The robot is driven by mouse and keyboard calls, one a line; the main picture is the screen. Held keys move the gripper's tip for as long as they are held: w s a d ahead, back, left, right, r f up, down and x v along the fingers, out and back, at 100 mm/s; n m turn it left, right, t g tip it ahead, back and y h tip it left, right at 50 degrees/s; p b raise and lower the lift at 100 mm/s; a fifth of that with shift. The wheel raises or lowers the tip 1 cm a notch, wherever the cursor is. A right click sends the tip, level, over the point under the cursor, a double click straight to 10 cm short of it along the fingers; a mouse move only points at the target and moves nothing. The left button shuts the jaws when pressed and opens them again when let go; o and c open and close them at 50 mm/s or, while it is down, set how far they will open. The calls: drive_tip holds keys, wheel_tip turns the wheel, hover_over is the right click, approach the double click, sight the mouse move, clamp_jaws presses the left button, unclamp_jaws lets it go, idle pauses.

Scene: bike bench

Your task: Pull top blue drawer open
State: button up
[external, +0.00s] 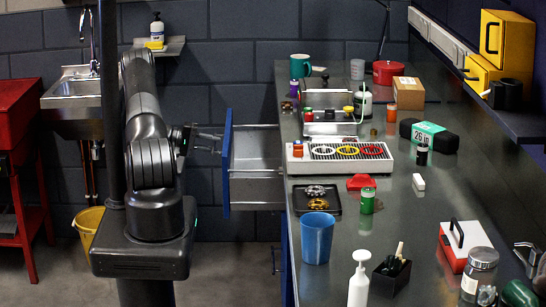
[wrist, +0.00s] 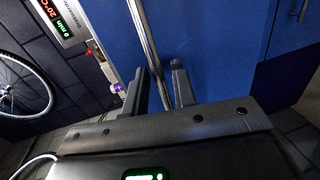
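The top blue drawer (external: 227,162) stands pulled well out from the left side of the bench in the external view. Its grey metal box shows behind the blue front. In the wrist view, the blue front (wrist: 215,45) fills the upper middle and carries a long metal bar handle (wrist: 144,30). My gripper (external: 212,141) is at the outer side of the drawer front. In the wrist view, my gripper (wrist: 163,78) has its fingers apart, with the bar running between them. A gap shows between the bar and the right finger. Contact with the left finger is unclear.
A sink (external: 75,92), a yellow bucket (external: 88,220) and a red cart (external: 18,110) stand left of my arm. Floor shows below the drawer.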

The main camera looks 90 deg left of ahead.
drive_tip(key=s+r, duration=0.4)
drive_tip(key=r, duration=0.3)
drive_tip(key=shift+r, duration=0.4)
drive_tip(key=shift+w, duration=0.1)
drive_tip(key=shift+c, duration=0.5)
